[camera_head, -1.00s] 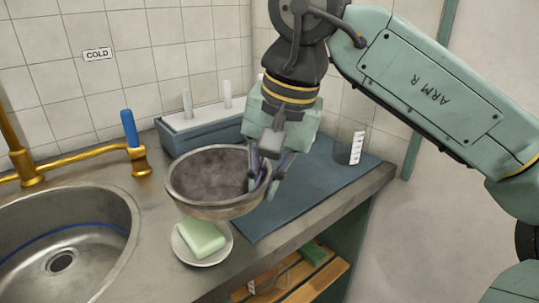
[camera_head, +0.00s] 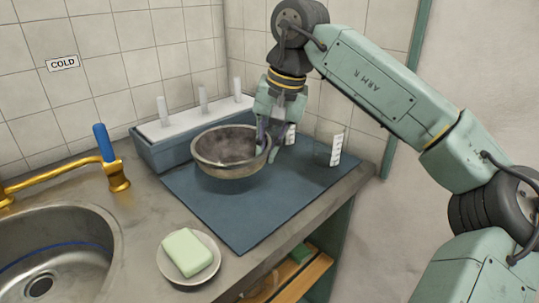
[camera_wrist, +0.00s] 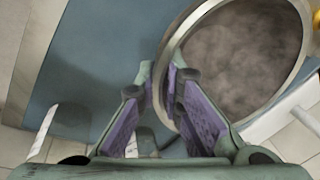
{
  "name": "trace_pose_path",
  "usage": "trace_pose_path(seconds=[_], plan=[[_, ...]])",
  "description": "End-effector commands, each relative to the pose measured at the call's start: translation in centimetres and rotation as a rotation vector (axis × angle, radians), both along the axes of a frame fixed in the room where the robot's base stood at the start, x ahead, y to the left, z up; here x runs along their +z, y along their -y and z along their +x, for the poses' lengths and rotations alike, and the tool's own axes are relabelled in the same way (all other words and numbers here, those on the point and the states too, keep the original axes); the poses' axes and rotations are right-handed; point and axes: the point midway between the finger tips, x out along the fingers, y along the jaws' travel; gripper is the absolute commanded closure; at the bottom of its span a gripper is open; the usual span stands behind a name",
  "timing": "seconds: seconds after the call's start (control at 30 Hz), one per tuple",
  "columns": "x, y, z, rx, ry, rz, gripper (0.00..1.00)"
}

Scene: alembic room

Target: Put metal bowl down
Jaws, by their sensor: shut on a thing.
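The metal bowl (camera_head: 228,160) is round and grey with a stained inside. It hangs level above the blue mat (camera_head: 240,215), with a dark shadow on the mat below it. My gripper (camera_head: 266,143) is shut on the right side of the bowl's rim. In the wrist view my gripper (camera_wrist: 163,100) has one purple-padded finger inside the bowl (camera_wrist: 245,60) and the other outside, with the rim between them. The exact gap between bowl and mat is hard to judge.
A blue box with a white top and upright pegs (camera_head: 190,125) stands behind the bowl. A clear beaker (camera_head: 328,152) stands at the mat's right. Green soap on a dish (camera_head: 188,255) lies in front, beside the sink (camera_head: 45,250). The mat's front part is clear.

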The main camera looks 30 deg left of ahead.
Motion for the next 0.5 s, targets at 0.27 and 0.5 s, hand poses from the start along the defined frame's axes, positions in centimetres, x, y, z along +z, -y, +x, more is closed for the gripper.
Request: trace_pose_path(seconds=[0.27,0.5], plan=[[-0.8,-0.3,1.8,0.000,-0.001,0.001,1.00],[-3.7,-0.3,1.7,0.001,0.001,0.001,1.00]])
